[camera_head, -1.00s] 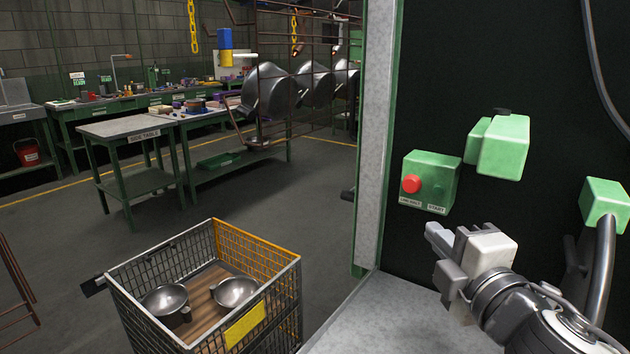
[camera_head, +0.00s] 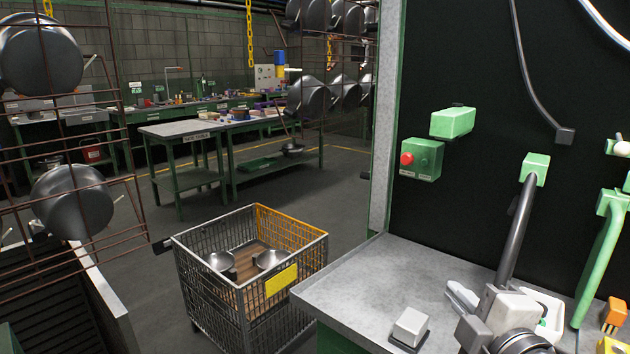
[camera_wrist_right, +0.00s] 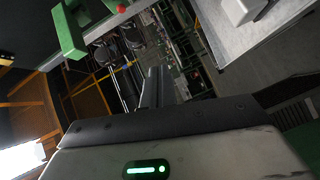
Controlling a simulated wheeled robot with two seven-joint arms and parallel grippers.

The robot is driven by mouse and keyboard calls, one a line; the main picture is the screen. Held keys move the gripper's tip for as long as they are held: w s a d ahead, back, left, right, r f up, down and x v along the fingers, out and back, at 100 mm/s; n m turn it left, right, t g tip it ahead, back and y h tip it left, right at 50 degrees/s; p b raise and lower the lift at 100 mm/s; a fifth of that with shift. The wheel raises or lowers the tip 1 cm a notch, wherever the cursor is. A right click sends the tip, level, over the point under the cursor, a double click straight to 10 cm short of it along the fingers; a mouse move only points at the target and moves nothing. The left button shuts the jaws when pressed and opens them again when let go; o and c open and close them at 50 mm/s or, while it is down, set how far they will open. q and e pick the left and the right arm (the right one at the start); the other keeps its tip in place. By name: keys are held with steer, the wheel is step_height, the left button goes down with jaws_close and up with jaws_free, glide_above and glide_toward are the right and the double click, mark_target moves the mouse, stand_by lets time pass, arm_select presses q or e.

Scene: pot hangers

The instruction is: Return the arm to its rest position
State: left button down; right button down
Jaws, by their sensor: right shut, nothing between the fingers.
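My right gripper (camera_head: 473,314) is at the lower right of the head view, low over the grey counter (camera_head: 375,266). Its fingers are shut and hold nothing. In the right wrist view the closed fingers (camera_wrist_right: 152,88) stand in the middle, with no object at their tips. The green control box with a red button (camera_head: 421,160) is on the dark panel above and to the left of the gripper, apart from it. My left gripper is not in view.
A small white block (camera_head: 410,326) sits on the counter left of the gripper. A dark pipe (camera_head: 516,225) and a green pipe (camera_head: 597,255) rise close by. A wire cart (camera_head: 193,254) with two metal bowls stands left. Racks with pots (camera_head: 75,203) are further left.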

steer(key=s+a+f+m+g, duration=0.2)
steer(key=s+f+m, duration=0.2)
steer(key=f, duration=0.5)
steer(key=s+a+f+m+g, duration=0.2)
steer(key=s+f+m, duration=0.3)
steer(key=f, duration=0.5)
steer(key=s+a+f+m+g, duration=0.1)
steer(key=s+f+m+g, duration=0.1)
steer(key=s+f+m, duration=0.3)
step_height(320, 180, down, 4)
steer(key=shift+s+a+f+y, duration=0.25)
steer(key=shift+s+a+y, duration=0.15)
steer(key=shift+s, duration=0.75)
